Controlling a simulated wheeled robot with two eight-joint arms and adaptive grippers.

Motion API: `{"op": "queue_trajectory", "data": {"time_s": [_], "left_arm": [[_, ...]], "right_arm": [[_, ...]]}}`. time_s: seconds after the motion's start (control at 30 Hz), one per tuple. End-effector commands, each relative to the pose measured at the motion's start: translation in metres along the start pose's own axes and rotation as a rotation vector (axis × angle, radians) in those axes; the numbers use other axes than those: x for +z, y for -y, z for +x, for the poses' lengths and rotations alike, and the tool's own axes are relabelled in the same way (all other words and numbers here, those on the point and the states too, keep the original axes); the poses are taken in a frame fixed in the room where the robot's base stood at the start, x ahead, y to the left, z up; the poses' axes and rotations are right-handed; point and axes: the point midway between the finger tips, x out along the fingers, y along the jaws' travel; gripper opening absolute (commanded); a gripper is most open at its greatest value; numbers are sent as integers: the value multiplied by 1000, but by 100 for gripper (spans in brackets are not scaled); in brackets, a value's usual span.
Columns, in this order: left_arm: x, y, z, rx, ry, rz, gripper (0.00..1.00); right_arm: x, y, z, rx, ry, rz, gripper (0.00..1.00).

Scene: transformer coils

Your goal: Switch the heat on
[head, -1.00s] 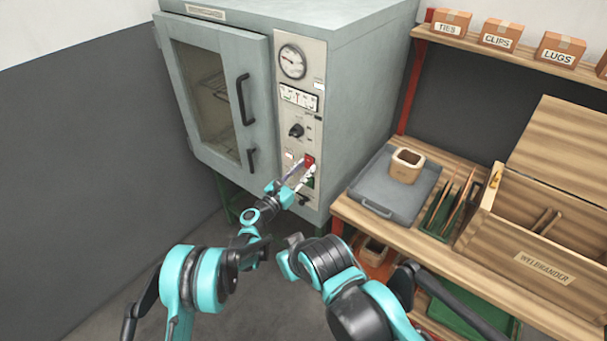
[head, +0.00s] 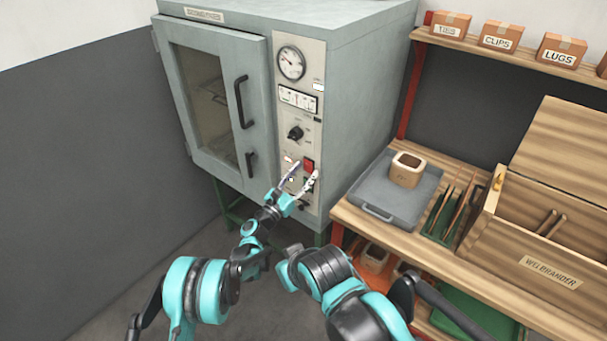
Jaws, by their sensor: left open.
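The grey oven (head: 350,110) stands at the back with its door shut. Its control panel (head: 312,135) carries a round gauge (head: 291,63), a black knob (head: 295,133) and, lower down, a red switch (head: 309,164). My left gripper (head: 306,169) is open and empty in front of the lower panel, with its fingertips spread around the red switch's height. The fingers partly hide the panel below the switch. I cannot tell whether they touch it or which way the switch is set. My right arm shows at the bottom centre; its gripper is not visible.
Labelled cartons (head: 500,36) line the shelf above. Floor left of the oven is clear.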

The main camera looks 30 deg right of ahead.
Motion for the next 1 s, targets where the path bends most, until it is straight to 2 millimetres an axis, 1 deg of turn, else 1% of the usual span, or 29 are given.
{"op": "queue_trajectory", "data": {"time_s": [0.07, 0.17, 0.4, 0.5, 0.6, 0.7, 0.8, 1.0], "left_arm": [[0, -1, -6, 1, 0, 0, 50], [0, -1, -20, 1, 0, 1, 50], [0, -1, -73, 3, 0, 1, 50], [0, 0, -92, 1, 0, 1, 50], [0, -1, -107, 2, 0, 0, 50], [0, 0, -115, 0, 0, 0, 50], [0, 0, -119, -1, 0, 0, 50], [0, 0, -119, -1, 0, 0, 50]], "right_arm": [[0, 0, 0, 0, 0, 0, 0], [0, 0, 0, 0, 0, 0, 0], [0, 0, 0, 0, 0, 0, 0], [0, 0, 0, 0, 0, 0, 0], [0, 0, 0, 0, 0, 0, 0], [0, 0, 0, 0, 0, 0, 0], [0, 0, 0, 0, 0, 0, 0], [0, 0, 0, 0, 0, 0, 0]]}}
